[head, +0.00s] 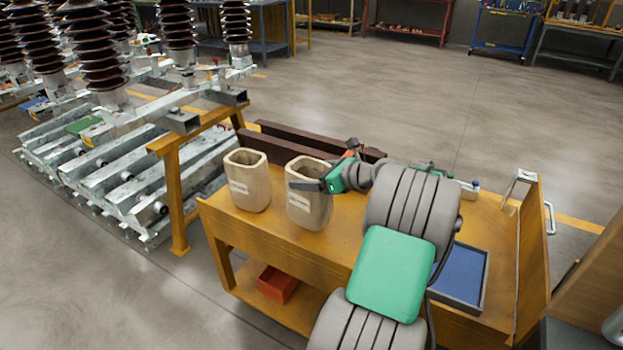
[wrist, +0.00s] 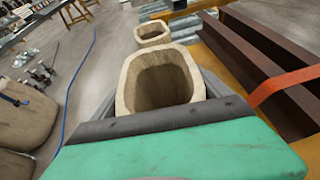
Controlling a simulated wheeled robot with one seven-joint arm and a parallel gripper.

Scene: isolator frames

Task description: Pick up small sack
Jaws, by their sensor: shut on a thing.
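Two small beige open-topped sacks stand upright on the yellow cart top (head: 350,225). The right sack (head: 308,213) has a pale label on its front, and my gripper (head: 305,185) is at its upper part, shut on it. One dark finger crosses the sack's front just below the rim; the other finger is hidden. In the wrist view the held sack (wrist: 131,88) shows its open mouth, looking empty, right at the dark finger. The left sack (head: 246,188) stands apart from it, and its mouth also shows in the wrist view (wrist: 152,33). I cannot tell whether the held sack touches the cart.
Dark brown beams (head: 300,146) lie behind the sacks. A blue tray (head: 462,273) is at the cart's right, and a red bin (head: 278,284) is on its lower shelf. A metal rack with ribbed insulators (head: 180,112) stands at left. Open floor lies behind.

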